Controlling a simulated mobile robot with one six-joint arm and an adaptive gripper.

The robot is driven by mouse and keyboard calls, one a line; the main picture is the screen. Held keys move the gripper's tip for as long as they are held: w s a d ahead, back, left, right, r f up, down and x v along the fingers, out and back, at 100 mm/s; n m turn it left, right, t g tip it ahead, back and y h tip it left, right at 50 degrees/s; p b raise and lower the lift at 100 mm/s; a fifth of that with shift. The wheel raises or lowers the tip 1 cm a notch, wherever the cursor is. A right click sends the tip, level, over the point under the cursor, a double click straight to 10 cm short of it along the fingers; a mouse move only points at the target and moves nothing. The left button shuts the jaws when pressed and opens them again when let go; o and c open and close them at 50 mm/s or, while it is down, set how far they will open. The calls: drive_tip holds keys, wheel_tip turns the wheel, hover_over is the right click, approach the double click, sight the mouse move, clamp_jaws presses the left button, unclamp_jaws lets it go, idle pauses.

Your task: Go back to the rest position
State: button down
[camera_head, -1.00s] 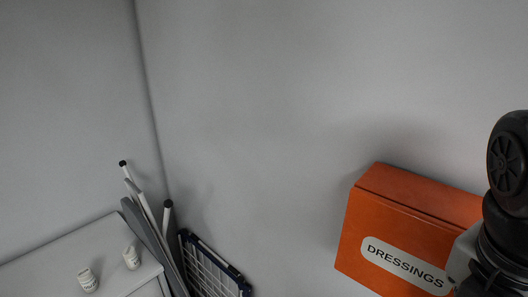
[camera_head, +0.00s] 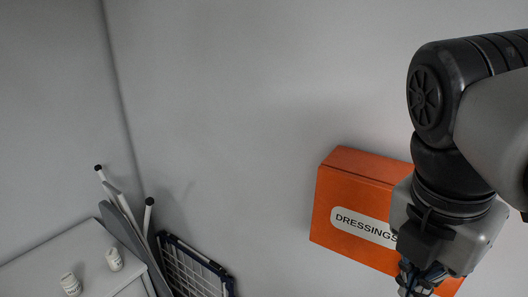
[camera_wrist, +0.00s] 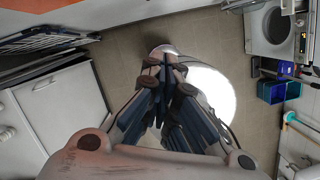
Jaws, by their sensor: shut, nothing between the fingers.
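My gripper shows in the wrist view (camera_wrist: 168,62), with its dark fingers drawn together and nothing between them. It points down over the floor. In the head view my arm comes in from the right, and the top of my gripper (camera_head: 418,282) is at the bottom edge, with its fingertips cut off. It is in front of the lower right part of an orange box marked DRESSINGS (camera_head: 340,245) on the wall, and hides part of it. I cannot tell the gap between them.
A white cabinet (camera_head: 65,258) with two small white containers stands at lower left. A folded drying rack (camera_head: 190,265) leans beside it. In the wrist view a front-loading machine (camera_wrist: 275,30) and blue crates (camera_wrist: 272,90) are on the right. Floor (camera_wrist: 120,55) shows between.

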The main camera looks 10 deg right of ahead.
wheel_tip(320, 180, up, 5)
drive_tip(key=w+a+f+m+t+y+b, duration=0.1)
drive_tip(key=f+m+b, duration=0.6)
drive_tip(key=f, duration=0.9)
drive_tip(key=w+a+f+m+t+y+b, duration=0.1)
drive_tip(key=a+f+m+b, duration=0.3)
drive_tip(key=f+m+b, duration=0.4)
drive_tip(key=w+a+f+m+t+b, duration=0.1)
drive_tip(key=a+f+m+b, duration=0.2)
drive_tip(key=f+m+b, duration=0.4)
wheel_tip(320, 180, down, 18)
drive_tip(key=b, duration=0.7)
drive_tip(key=shift+m+t+y+b, duration=0.3)
drive_tip(key=shift+y, duration=0.1)
drive_tip(key=shift+w+d+r, duration=0.1)
